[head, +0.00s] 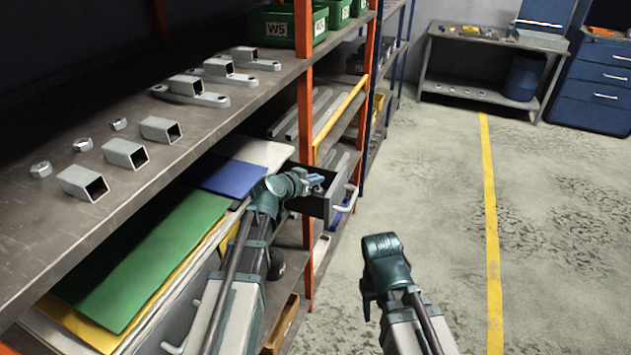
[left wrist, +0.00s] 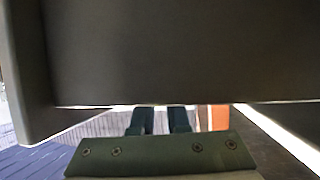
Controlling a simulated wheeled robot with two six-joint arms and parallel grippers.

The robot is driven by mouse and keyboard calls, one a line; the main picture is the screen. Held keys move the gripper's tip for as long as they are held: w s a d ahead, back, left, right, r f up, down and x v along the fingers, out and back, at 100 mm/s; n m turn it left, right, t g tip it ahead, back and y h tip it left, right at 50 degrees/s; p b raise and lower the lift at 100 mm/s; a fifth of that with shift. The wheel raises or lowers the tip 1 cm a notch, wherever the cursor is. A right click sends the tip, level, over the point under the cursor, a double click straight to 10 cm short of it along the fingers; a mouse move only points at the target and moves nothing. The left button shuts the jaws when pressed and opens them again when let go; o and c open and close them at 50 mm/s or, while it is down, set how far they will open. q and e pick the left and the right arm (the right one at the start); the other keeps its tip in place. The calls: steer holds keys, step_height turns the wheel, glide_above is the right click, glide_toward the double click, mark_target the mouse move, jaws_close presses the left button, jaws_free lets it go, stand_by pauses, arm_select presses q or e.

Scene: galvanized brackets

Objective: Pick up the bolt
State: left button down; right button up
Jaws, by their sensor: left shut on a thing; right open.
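My left gripper (head: 310,181) is over an open dark grey drawer (head: 321,205) in the rack and is shut. A small blue-grey piece shows at its fingertips. It looks like the bolt, but it is too small and too covered to make out clearly. In the left wrist view two dark fingers (left wrist: 160,121) stand close together with a narrow gap, and their tips are hidden by a large dark panel (left wrist: 150,50). My right gripper (head: 370,298) hangs over the floor at the lower middle, apart from everything and holding nothing visible; its fingers are mostly hidden.
The drawer has a pale handle (head: 345,206). An orange rack post (head: 305,100) stands just beside my left gripper. The shelf above (head: 40,225) carries square tube pieces, brackets and several hex nuts or bolt heads (head: 82,145). Coloured sheets (head: 150,255) lie below. The floor to the right is clear.

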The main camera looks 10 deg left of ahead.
step_height(320, 180, up, 10)
steer(key=p, duration=0.9)
steer(key=shift+f, duration=0.15)
